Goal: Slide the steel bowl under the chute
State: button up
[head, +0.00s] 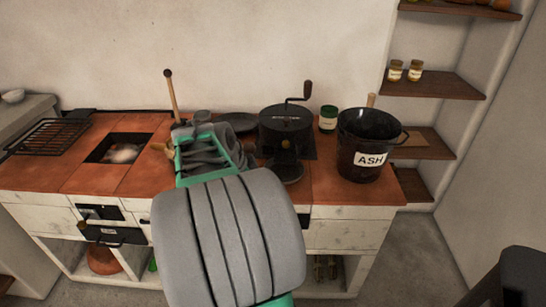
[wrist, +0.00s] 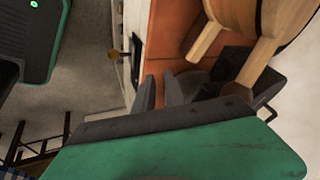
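A black crank grinder (head: 285,122) stands on the red tiled counter, behind and to the right of my arm in the head view. I cannot clearly make out its chute. A dark round dish (head: 289,170) sits low at the grinder's front, partly hidden by my arm; I cannot tell whether it is the steel bowl. My gripper (wrist: 161,82) shows in the wrist view as two grey fingers with a narrow gap over red tile and nothing between them. My arm hides the fingers in the head view.
A black ash bucket (head: 365,150) stands right of the grinder, with a green jar (head: 328,118) between them. A dark plate (head: 238,122) lies at the back. A square pit (head: 120,148) opens at left. Wooden pieces (wrist: 238,22) are close to my gripper in the wrist view.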

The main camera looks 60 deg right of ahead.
jog(key=s+d+r+m+g, duration=0.1)
jog(key=s+d+r+m, duration=0.1)
jog(key=s+d+m, duration=0.2)
jog(key=shift+s+d+h, duration=0.15)
jog(key=shift+d+h, duration=0.15)
jog(key=shift+d, duration=0.1)
jog(key=x, duration=0.7)
jog(key=shift+d+f, duration=0.15)
jog(key=shift+f, duration=0.2)
grip_shut()
